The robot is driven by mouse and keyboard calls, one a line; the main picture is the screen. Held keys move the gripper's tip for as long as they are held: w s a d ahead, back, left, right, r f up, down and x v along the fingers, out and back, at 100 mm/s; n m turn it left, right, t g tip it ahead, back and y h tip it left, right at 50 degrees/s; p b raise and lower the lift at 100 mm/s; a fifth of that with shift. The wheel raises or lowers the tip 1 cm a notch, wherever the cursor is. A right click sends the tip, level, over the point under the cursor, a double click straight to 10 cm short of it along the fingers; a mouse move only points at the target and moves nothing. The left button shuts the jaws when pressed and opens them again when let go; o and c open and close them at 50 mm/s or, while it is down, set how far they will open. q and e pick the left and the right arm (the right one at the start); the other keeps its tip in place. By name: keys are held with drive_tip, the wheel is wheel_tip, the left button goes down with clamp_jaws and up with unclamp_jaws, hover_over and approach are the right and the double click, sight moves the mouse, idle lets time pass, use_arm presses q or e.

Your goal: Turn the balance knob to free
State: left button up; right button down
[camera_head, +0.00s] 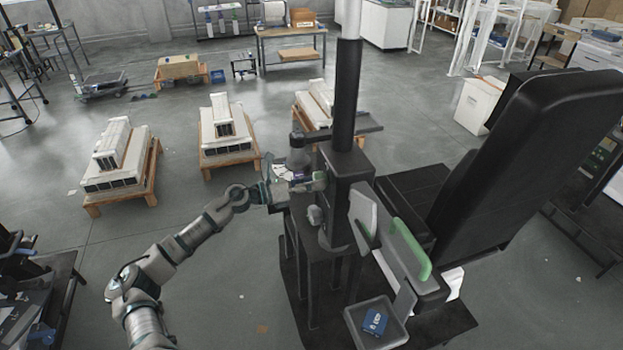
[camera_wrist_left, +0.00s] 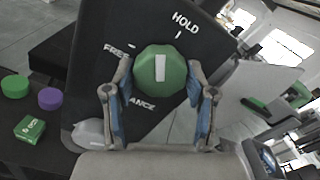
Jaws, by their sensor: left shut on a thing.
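The green balance knob (camera_wrist_left: 160,72) sits on a black panel (camera_wrist_left: 100,25) in the left wrist view. White lettering reads HOLD at upper right, FREE at left and a partly hidden BALANCE below. The knob's white bar stands about upright in the picture, between the FREE and HOLD ticks. My left gripper (camera_wrist_left: 161,100) is shut on the knob, one blue-padded finger on each side. In the head view, my left gripper (camera_head: 305,184) is at the left side of the black column housing (camera_head: 345,170), and the knob is small and unclear there. My right gripper is not in view.
A black seat (camera_head: 530,150) with a green-edged armrest (camera_head: 410,250) stands right of the column. A tray (camera_head: 399,334) holds a blue box (camera_head: 375,321). Green (camera_wrist_left: 15,86) and purple (camera_wrist_left: 50,98) discs and a green box (camera_wrist_left: 29,128) lie left of the panel.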

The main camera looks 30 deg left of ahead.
use_arm(q)
drive_tip(key=n+p, duration=0.4)
drive_tip(key=n, duration=0.1)
drive_tip(key=r+n+p, duration=0.1)
drive_tip(key=n, duration=0.1)
drive_tip(key=shift+a+p, duration=0.1)
drive_tip(key=shift+p, duration=0.3)
drive_tip(key=shift+w+f+n+p, duration=0.1)
drive_tip(key=shift+f+n+p, duration=0.05)
drive_tip(key=shift+n+p, duration=1.05)
drive_tip(key=shift+f+n+p, duration=0.1)
drive_tip(key=shift+n+p, duration=0.7)
drive_tip(key=shift+n, duration=0.7)
drive_tip(key=shift+f, duration=0.1)
drive_tip(key=o, duration=1.1)
drive_tip(key=shift+c, duration=0.2)
drive_tip(key=shift+o, duration=0.4)
drive_tip(key=shift+w+f, duration=0.2)
